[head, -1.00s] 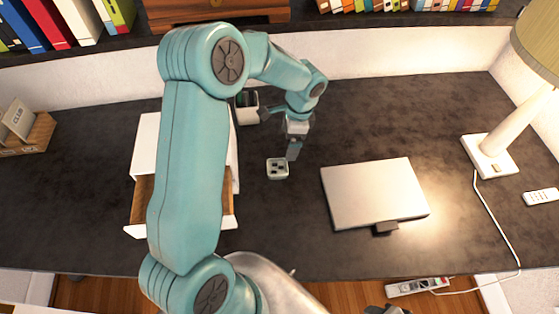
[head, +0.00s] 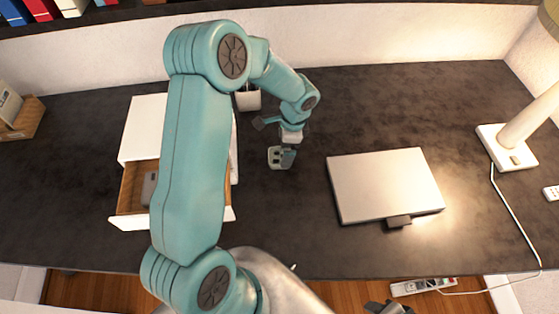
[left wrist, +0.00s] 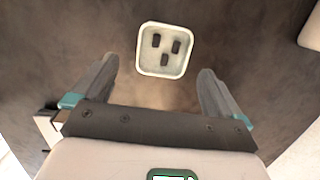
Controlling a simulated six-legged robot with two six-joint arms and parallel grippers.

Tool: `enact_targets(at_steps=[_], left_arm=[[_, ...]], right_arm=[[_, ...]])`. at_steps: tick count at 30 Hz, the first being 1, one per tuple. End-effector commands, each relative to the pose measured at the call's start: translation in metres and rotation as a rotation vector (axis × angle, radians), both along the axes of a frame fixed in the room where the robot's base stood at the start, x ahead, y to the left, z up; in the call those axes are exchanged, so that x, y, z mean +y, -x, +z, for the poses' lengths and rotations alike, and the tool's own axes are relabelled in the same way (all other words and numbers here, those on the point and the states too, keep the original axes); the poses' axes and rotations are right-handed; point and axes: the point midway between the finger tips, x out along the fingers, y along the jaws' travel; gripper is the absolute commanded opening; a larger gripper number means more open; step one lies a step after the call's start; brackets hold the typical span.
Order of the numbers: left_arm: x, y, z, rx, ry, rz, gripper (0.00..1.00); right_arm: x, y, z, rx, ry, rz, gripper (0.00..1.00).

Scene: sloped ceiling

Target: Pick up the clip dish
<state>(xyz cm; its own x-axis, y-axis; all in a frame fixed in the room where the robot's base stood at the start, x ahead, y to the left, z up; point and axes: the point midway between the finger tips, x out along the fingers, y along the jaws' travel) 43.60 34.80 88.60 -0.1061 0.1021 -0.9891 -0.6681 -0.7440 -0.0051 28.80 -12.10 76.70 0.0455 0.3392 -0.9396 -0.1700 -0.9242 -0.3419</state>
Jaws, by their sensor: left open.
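The clip dish (head: 270,157) is a small white square dish on the dark desk, left of the laptop, partly covered by my left gripper in the head view. In the left wrist view the dish (left wrist: 163,73) lies ahead of the fingertips, near the top middle, with several black clips inside. My left gripper (head: 287,158) is open and empty, pointing down over the right side of the dish. Its two fingers (left wrist: 158,78) are spread wide, with the dish between their lines but farther out. A dark part at the bottom edge seems to be my right gripper (head: 388,307); its jaws are unclear.
A closed silver laptop (head: 385,185) lies right of the dish. A white drawer unit (head: 143,130) with an open drawer stands left, partly behind my arm. A white cup (head: 248,101) stands behind the dish. A lamp (head: 507,147) stands at right. Desk between dish and laptop is clear.

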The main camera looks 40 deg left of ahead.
Motion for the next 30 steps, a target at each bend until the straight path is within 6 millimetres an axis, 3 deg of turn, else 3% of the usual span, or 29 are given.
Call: enact_targets(at_steps=[7, 15, 17, 21, 30], left_arm=[[0.009, 0.009, -0.043, 0.003, 0.002, 0.0, 1.0], [0.011, 0.009, -0.046, 0.001, 0.0, 0.001, 1.0], [0.011, 0.009, -0.046, 0.001, 0.0, 0.001, 0.84], [0.011, 0.009, -0.045, 0.001, 0.0, 0.0, 0.41], [0.011, 0.009, -0.044, 0.0, 0.0, 0.0, 0.41]], right_arm=[[0.0, 0.0, -0.028, 0.0, 0.0, 0.001, 0.43], [0.0, 0.0, -0.028, 0.0, 0.0, 0.0, 0.43], [0.0, 0.0, -0.028, 0.0, 0.0, 0.001, 0.43], [0.0, 0.0, -0.028, 0.0, 0.0, 0.001, 0.43], [0.0, 0.0, -0.028, 0.0, 0.0, 0.001, 0.43]])
